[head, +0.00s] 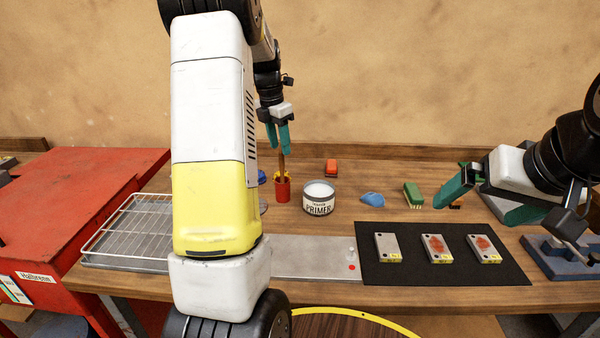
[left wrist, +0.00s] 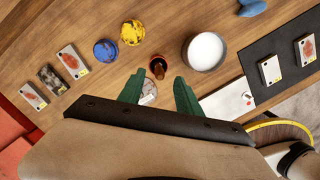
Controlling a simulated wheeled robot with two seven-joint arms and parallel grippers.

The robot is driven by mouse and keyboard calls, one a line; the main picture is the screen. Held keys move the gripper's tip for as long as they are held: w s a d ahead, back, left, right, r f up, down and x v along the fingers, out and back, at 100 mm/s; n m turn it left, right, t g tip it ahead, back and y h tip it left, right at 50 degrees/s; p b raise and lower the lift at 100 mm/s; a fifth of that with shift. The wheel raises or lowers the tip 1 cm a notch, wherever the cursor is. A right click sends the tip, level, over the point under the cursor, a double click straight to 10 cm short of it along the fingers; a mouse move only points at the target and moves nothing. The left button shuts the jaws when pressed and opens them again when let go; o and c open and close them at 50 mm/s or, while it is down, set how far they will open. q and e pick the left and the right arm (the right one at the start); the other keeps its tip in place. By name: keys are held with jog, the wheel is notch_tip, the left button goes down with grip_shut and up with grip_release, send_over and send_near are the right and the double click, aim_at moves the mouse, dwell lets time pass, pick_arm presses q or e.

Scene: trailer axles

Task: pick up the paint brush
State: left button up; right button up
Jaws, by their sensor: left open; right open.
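The paint brush (head: 281,168) stands upright with its brown handle up in a red cup (head: 283,191) on the workbench. My left gripper (head: 278,140) is open, pointing down right at the top of the handle. In the left wrist view, the brush (left wrist: 158,67) shows end-on in its cup, in line with the gap between the green fingers of my left gripper (left wrist: 158,92) and just past their tips. I cannot tell whether the handle top is between the fingers. My right gripper (head: 487,200) is open and empty above the bench at the right.
A primer can (head: 319,198) stands close right of the cup. Blue (left wrist: 106,51) and yellow (left wrist: 132,32) round items sit left of it. My left arm hides part of the bench.

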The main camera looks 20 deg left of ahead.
aim_at(281, 156)
pick_arm(q)
jog(key=f, duration=0.5)
jog(key=shift+w+d, duration=0.15)
jog(key=shift+w, duration=0.1)
jog(key=shift+r, duration=0.1)
grip_shut()
